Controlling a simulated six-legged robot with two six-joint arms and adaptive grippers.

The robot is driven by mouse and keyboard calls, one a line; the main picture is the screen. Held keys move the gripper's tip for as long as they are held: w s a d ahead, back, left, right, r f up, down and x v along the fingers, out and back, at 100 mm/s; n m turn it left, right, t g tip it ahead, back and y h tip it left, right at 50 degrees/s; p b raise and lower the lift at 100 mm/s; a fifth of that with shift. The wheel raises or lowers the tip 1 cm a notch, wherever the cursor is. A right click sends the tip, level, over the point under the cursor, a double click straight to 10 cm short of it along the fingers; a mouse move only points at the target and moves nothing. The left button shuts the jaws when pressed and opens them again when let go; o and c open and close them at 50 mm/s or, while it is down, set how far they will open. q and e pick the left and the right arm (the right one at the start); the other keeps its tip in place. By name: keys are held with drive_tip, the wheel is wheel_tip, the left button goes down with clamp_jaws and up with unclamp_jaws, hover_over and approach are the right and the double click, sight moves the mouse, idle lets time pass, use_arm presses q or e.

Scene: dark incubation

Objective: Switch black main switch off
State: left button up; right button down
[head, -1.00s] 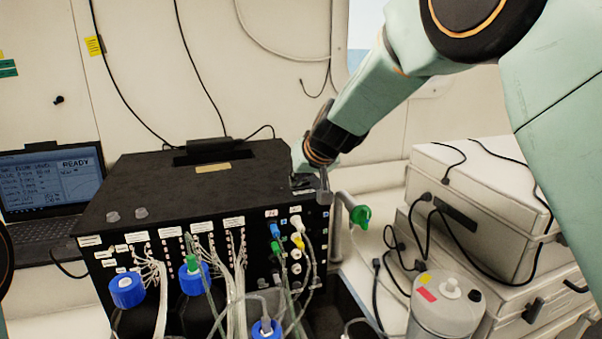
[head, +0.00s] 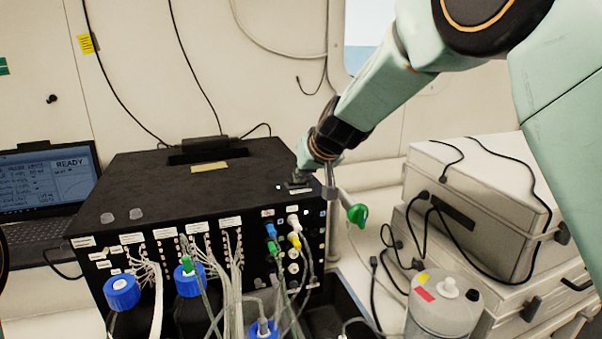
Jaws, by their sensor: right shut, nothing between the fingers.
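The black box-shaped instrument (head: 190,200) stands in the middle of the head view, with labelled ports and tubes on its front. The black main switch is at the right front corner of its top, a small dark part with a pale label (head: 299,190). My right gripper (head: 303,178) is shut and empty, pointing down right at that corner. It hides most of the switch, so I cannot tell whether they touch or which way the switch stands. Of my left arm only a dark sliver shows at the left edge; its gripper is out of view.
Pale cases (head: 480,190) with black cables are stacked at the right, behind a grey canister (head: 443,305). A laptop (head: 45,185) reading READY is at the left. Blue-capped bottles (head: 122,291) stand in front.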

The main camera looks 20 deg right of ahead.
drive_tip(key=r+p, duration=0.2)
drive_tip(key=r, duration=0.1)
drive_tip(key=r+p, duration=0.1)
drive_tip(key=shift+w+d+r, duration=0.15)
drive_tip(key=shift+w+d, duration=0.05)
drive_tip(key=shift+d, duration=0.1)
drive_tip(key=v, duration=0.9)
drive_tip(key=shift+s+d, duration=0.15)
drive_tip(key=shift+s, duration=0.25)
drive_tip(key=shift+r, duration=0.15)
